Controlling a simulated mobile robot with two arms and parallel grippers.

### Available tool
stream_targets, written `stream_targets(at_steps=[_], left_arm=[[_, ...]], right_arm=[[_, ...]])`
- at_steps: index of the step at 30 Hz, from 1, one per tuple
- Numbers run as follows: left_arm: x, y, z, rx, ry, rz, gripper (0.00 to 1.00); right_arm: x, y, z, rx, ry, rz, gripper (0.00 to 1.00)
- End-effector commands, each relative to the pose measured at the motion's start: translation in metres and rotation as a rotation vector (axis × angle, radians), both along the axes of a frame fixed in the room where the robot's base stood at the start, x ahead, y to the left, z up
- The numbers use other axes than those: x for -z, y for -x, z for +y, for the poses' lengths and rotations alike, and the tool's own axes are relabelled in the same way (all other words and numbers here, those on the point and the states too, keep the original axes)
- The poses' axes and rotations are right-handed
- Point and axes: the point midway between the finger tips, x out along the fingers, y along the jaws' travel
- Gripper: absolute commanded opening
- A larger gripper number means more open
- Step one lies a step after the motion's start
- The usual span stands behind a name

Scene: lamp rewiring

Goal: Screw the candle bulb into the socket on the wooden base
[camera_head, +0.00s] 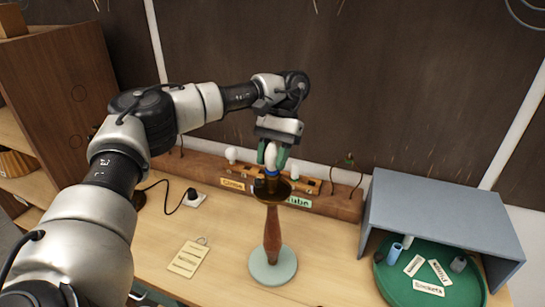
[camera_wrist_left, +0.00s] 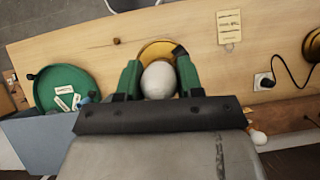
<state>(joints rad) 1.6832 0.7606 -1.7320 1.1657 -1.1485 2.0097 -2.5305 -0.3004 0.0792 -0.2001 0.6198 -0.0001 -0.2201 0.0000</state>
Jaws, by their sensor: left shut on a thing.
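My left gripper (camera_head: 272,158) has its green fingers shut on a white bulb (camera_head: 270,153), directly above the lamp. The bulb is upright and also shows between the fingers in the left wrist view (camera_wrist_left: 159,80). The lamp has a turned wooden stem (camera_head: 272,230) on a pale round foot (camera_head: 272,268) and a dark brass cup (camera_head: 272,188) on top. A blue ring shows just under the fingers at the cup. Whether the bulb's lower end is in the socket is hidden by the fingers and ring. My right gripper is not in view.
A wooden rack (camera_head: 325,196) with labels and another white bulb (camera_head: 231,154) stands behind the lamp. A grey-blue shelf box (camera_head: 435,215) and a green tray (camera_head: 395,285) are at right. A paper tag (camera_head: 187,260) and power socket (camera_head: 195,198) lie at left. The table front is mostly clear.

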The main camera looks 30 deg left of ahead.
Motion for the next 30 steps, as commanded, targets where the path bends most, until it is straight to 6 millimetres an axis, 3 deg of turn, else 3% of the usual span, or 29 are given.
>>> stream_targets(at_steps=[6, 14, 15, 20, 30], left_arm=[[-0.0004, -0.0002, -0.0002, 0.212, -0.001, 0.000, 0.16], [0.0001, -0.0001, 0.0000, 0.229, 0.001, 0.000, 0.16], [0.0001, -0.0001, 0.0000, 0.228, 0.001, 0.000, 0.43], [0.0002, -0.0001, 0.0000, 0.227, 0.001, 0.000, 0.66], [0.0011, -0.0001, 0.0002, 0.165, 0.005, -0.001, 0.66]], right_arm=[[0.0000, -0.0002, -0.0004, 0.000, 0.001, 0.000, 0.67], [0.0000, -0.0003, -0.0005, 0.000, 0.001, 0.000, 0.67], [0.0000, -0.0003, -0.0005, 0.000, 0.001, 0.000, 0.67], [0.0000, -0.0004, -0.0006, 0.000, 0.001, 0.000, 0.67], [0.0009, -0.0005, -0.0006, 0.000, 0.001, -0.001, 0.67]])
